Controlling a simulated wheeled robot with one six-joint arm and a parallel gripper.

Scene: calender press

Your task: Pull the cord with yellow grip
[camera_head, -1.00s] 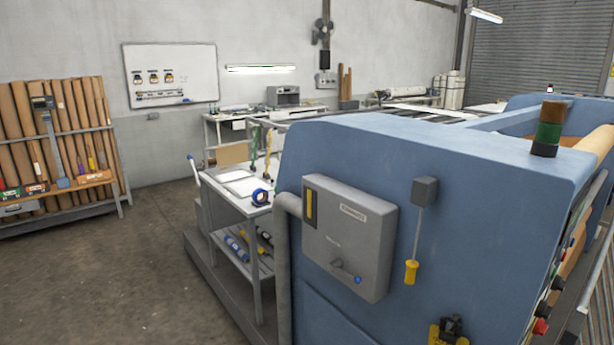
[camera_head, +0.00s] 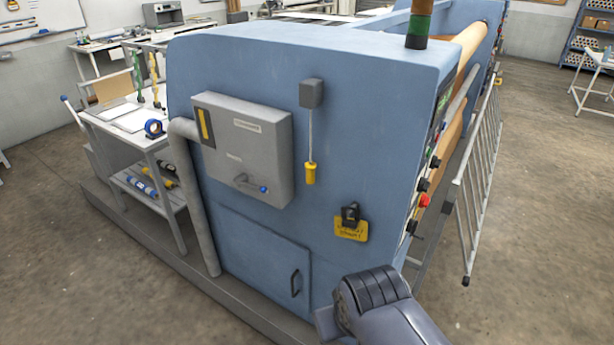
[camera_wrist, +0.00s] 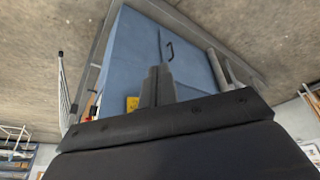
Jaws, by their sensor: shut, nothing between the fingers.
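The yellow grip (camera_head: 310,174) hangs at the end of a thin pale cord (camera_head: 310,130). The cord drops from a small grey box (camera_head: 312,93) on the blue end panel of the press (camera_head: 350,75). My gripper (camera_wrist: 159,72) shows in the wrist view with its fingers together and empty. It points toward the lower part of the blue panel, apart from the cord. The wrist view does not show the yellow grip. In the head view my arm is at the bottom, below and right of the grip.
A grey cabinet box (camera_head: 243,150) is left of the cord. A yellow tag with a black lock (camera_head: 350,222) is lower right, also in the wrist view (camera_wrist: 132,103). A blue door with a handle (camera_head: 295,283) is below. A metal guard rail (camera_head: 478,170) stands right.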

